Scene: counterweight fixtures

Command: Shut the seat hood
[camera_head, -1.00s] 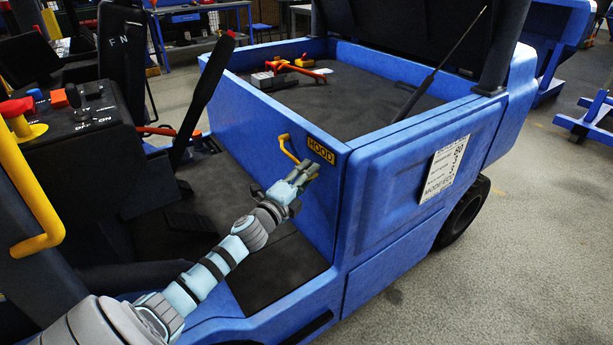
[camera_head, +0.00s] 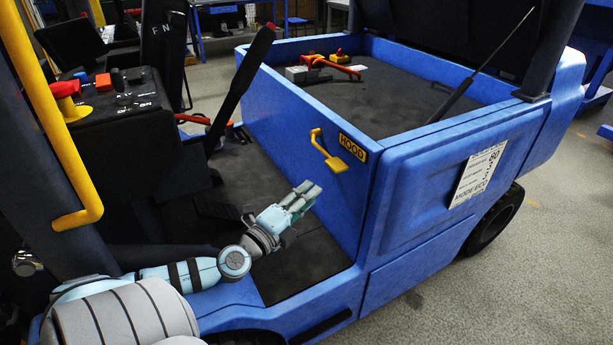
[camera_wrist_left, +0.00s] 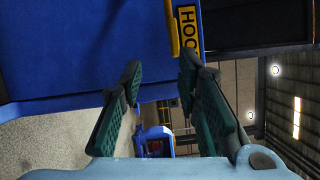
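The seat hood (camera_head: 450,45) is a dark panel standing raised at the back of the blue open compartment, its top cut off by the frame. A thin strut (camera_head: 500,55) slants from it down into the compartment. A yellow handle (camera_head: 321,145) sits on the blue front wall beside the yellow HOOD label (camera_head: 352,148). My left gripper (camera_head: 311,190) is below the handle, apart from it, empty. The wrist view shows its fingers (camera_wrist_left: 160,76) spread, with the handle (camera_wrist_left: 172,28) and the partly cut-off label (camera_wrist_left: 187,30) beyond them. My right gripper is not in view.
The compartment floor (camera_head: 395,105) holds a red-orange and grey part (camera_head: 325,68) at its far left. A black lever (camera_head: 240,85), a control box with a red knob (camera_head: 65,90) and a yellow rail (camera_head: 65,150) stand left. Grey floor is clear at right.

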